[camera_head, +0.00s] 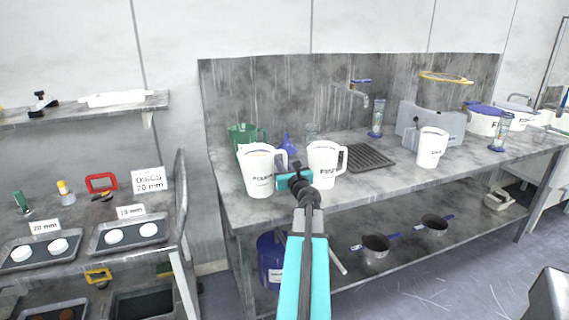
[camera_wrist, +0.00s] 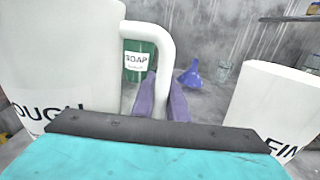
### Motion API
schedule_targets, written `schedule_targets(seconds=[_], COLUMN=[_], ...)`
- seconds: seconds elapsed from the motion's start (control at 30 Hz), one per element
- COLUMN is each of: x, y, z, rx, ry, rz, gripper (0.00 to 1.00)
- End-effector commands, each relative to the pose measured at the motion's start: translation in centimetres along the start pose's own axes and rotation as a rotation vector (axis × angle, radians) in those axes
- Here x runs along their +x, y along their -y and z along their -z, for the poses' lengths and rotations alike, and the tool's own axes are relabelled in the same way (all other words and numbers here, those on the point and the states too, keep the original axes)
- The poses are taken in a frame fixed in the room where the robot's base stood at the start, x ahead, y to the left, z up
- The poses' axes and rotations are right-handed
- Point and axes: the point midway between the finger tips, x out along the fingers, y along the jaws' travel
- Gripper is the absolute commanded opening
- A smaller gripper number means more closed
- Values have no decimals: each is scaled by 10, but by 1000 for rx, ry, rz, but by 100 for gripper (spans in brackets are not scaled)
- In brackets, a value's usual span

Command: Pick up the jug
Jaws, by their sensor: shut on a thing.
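A white jug (camera_head: 259,174) with dark lettering is at the left front of the steel bench; in the wrist view the same jug (camera_wrist: 65,60) fills the left side, its lettering partly cut off. My gripper (camera_head: 290,177) is at its handle. In the wrist view the purple fingers (camera_wrist: 160,100) are shut on the handle. The jug looks upright; I cannot tell whether its base touches the bench. A second white jug (camera_head: 322,166) stands close by on the right, and it shows at the right of the wrist view (camera_wrist: 268,105).
A green jug (camera_head: 240,132) labelled SOAP and a blue funnel (camera_head: 286,143) stand behind. A drain grate (camera_head: 368,157) and a third white jug (camera_head: 432,148) are to the right on the bench (camera_head: 385,182). A tap (camera_head: 350,93) overhangs the grate. A rack with trays (camera_head: 128,233) is at left.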

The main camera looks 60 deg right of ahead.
Motion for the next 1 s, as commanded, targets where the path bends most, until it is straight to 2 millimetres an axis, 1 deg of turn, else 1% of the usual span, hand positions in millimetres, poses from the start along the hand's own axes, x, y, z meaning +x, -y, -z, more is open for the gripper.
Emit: schedule_targets(seconds=[0.03,1.0], x=[-4,-44], y=[-4,-59], z=[-4,-10], rx=[7,7], ry=[4,4], rz=[-1,-1], gripper=[0,0])
